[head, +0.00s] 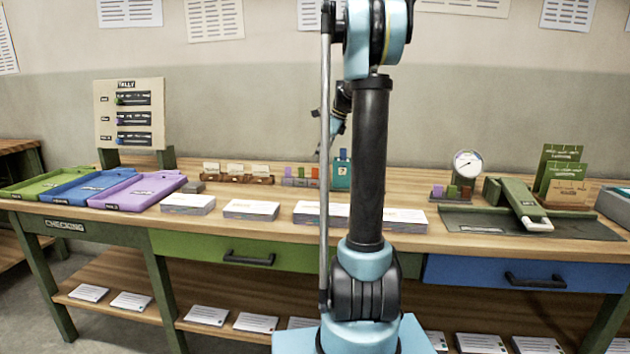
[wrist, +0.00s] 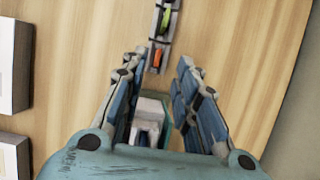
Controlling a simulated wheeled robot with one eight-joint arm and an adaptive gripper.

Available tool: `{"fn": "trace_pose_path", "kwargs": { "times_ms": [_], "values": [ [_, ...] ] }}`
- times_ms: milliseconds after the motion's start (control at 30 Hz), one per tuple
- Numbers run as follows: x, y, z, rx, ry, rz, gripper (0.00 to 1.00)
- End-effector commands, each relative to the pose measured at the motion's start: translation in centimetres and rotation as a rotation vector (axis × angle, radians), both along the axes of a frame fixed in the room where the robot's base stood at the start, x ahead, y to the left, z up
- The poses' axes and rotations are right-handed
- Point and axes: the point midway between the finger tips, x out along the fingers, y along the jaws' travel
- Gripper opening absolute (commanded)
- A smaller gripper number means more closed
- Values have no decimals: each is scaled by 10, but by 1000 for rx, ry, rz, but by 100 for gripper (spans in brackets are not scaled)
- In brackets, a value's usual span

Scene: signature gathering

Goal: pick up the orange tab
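The orange tab (wrist: 157,58) shows in the wrist view in a small grey holder (wrist: 153,69), just ahead of my fingertips. A green tab (wrist: 164,20) stands farther along the same row. My gripper (wrist: 156,68) is open, its two blue-grey fingers apart with nothing held between them; the orange tab lies roughly in line with the gap. In the head view the row of tabs (head: 301,173) is small, on the bench left of my arm. There my gripper (head: 333,145) is largely hidden by the arm.
A teal box (head: 342,172) stands right of the tab row; a teal-edged object with a pale part (wrist: 150,120) lies below my fingers. White paper stacks (head: 251,210) line the bench front. Wooden card holders (head: 236,176) stand left. The wooden bench top (wrist: 235,60) is clear beside the row.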

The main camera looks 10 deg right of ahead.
Motion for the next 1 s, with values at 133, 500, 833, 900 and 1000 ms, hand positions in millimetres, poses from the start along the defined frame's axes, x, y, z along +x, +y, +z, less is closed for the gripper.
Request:
{"fn": "trace_pose_path", "kwargs": {
  "times_ms": [133,500,833,900,1000],
  "values": [
    [2,7,-16,0,-1,2,28],
    [4,16,-47,0,0,1,28],
    [7,26,-70,0,0,1,28],
    [7,25,-70,0,0,1,28],
    [7,25,-70,0,0,1,28]
  ]
}}
